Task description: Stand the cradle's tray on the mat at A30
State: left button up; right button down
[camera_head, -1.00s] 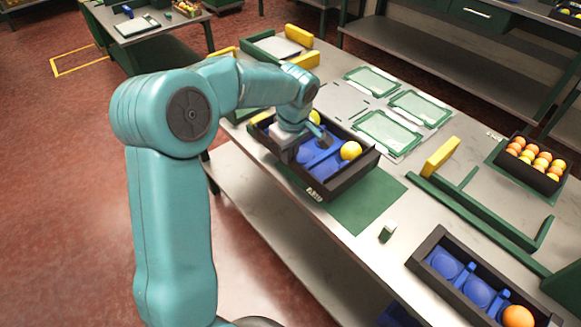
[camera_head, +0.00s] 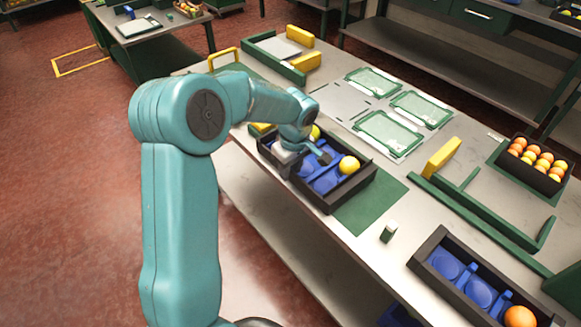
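A black tray (camera_head: 350,192) with blue cups and yellow fruit (camera_head: 349,165) is over the left part of a green mat (camera_head: 372,208), near the table's front edge. My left gripper (camera_head: 308,163) reaches down at the tray's middle and appears shut on it; its fingertips are partly hidden by the arm and tray. I cannot tell whether the tray's underside touches the mat. The mat's label is not visible. My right gripper is not in view.
A second black tray (camera_head: 424,246) with blue cups and an orange stands at the front right. A small green-white block (camera_head: 389,232) lies between. Green rails with a yellow block (camera_head: 441,158) and a fruit crate (camera_head: 536,178) are on the right. Green-framed panels (camera_head: 388,133) lie behind.

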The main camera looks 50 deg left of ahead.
pick_arm(q)
notch_tip(320, 180, up, 11)
jog(key=d, duration=0.1)
jog(key=shift+d+r+p, duration=0.2)
jog(key=shift+p, duration=0.15)
jog(key=shift+o, duration=0.5)
jog(key=r, duration=0.2)
jog(key=a+r+h, duration=0.1)
jog(key=shift+s+r+p, duration=0.15)
jog(key=shift+r+p, duration=0.2)
notch_tip(320, 180, down, 11)
jog(key=shift+r+b, duration=0.1)
jog(key=shift+b, duration=0.35)
jog(key=f, duration=0.5)
jog(key=shift+a+f, duration=0.2)
jog(key=shift+a, duration=0.15)
jog(key=shift+w+r, duration=0.1)
jog(key=shift+w, duration=0.1)
grip_shut()
